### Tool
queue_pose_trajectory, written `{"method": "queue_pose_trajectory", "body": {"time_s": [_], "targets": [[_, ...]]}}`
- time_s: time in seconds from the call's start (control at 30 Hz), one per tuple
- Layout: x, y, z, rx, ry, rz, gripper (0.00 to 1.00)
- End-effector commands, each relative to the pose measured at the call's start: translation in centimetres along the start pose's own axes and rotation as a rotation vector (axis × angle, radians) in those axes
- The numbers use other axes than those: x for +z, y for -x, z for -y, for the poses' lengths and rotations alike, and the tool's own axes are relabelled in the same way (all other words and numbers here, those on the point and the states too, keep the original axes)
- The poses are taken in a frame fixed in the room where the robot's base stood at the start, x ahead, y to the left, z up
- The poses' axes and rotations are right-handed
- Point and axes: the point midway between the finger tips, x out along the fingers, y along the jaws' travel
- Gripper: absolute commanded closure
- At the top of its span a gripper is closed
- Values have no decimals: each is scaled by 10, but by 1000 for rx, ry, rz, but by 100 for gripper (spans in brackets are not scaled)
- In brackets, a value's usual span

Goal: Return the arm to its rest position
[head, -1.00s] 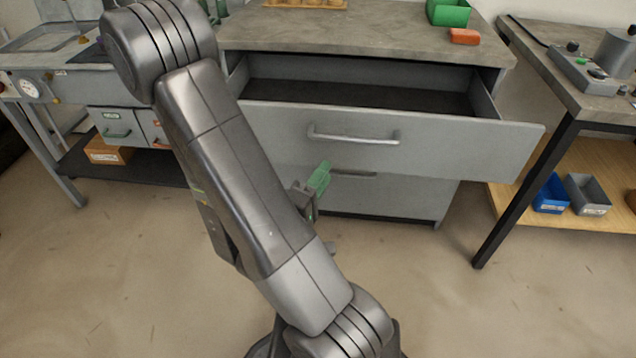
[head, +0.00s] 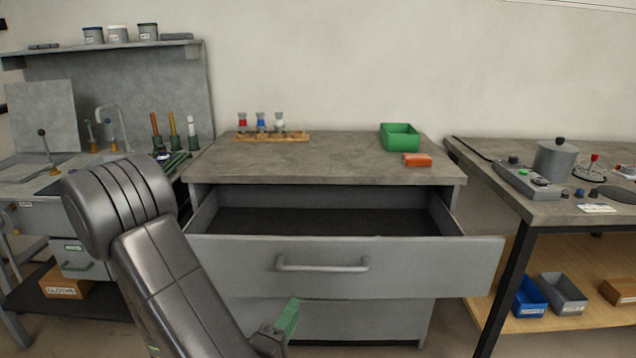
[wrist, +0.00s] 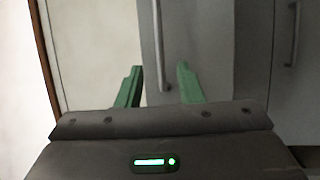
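My arm (head: 170,277) crosses the lower left of the head view, in front of the grey drawer cabinet. My gripper (wrist: 158,84) shows in the wrist view with its two green fingers apart and nothing between them. In the head view one green finger (head: 288,318) shows beside the arm, below the open drawer; the rest of the gripper is mostly hidden. In the wrist view a grey cabinet front with a handle (wrist: 160,50) lies beyond the fingers.
The top drawer (head: 420,258) is pulled out and looks empty. On the cabinet top (head: 330,165) are a rack of bottles (head: 272,137), a green bin (head: 400,137) and an orange block (head: 417,160). A sink bench stands left, a workbench (head: 560,205) right.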

Motion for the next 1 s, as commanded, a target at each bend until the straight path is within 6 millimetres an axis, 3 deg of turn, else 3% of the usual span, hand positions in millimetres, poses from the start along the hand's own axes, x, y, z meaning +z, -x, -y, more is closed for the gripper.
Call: {"method": "queue_pose_trajectory", "body": {"time_s": [1.0], "targets": [[1, -116, -1, 3, -2, 4, 66]]}}
